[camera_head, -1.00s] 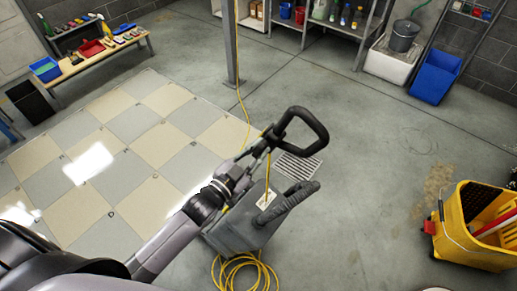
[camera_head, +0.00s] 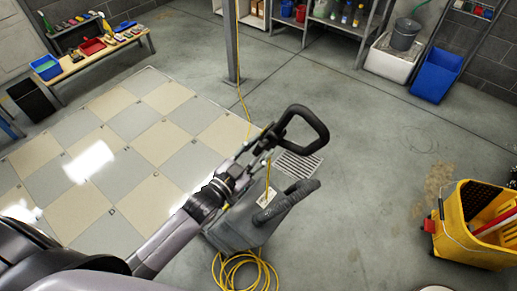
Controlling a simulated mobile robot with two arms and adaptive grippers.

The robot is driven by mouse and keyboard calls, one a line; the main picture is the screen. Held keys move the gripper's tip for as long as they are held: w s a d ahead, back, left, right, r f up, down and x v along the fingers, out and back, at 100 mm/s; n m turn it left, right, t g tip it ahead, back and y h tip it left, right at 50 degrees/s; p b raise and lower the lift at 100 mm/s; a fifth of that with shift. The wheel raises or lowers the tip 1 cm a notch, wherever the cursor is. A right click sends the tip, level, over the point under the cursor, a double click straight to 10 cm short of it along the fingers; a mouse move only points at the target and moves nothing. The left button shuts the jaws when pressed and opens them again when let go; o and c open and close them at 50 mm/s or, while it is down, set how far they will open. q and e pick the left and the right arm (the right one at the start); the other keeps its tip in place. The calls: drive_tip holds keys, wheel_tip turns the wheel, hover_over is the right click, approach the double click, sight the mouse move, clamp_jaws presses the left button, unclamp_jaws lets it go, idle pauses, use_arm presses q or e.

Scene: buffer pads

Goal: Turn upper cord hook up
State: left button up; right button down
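A grey floor machine (camera_head: 240,235) stands in the middle of the floor. Its black loop handle (camera_head: 318,124) rises above it to the upper right. The yellow cord (camera_head: 268,172) runs along the handle's shaft and lies coiled on the floor beside the machine. My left gripper (camera_head: 243,158) reaches in from the lower left to the shaft just below the loop. Its fingers overlap the shaft and cord there, and I cannot tell whether they are open or shut. The upper cord hook is too small and too covered to make out clearly. My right gripper is not in view.
A yellow mop bucket (camera_head: 460,240) stands at the right. A metal post (camera_head: 230,45) rises behind the machine, with a floor grate (camera_head: 298,165) nearer. A bench (camera_head: 95,60) and shelves (camera_head: 340,25) line the back. The floor between is clear.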

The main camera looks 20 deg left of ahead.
use_arm(q)
drive_tip(key=shift+r, duration=0.1)
drive_tip(key=v, duration=1.2)
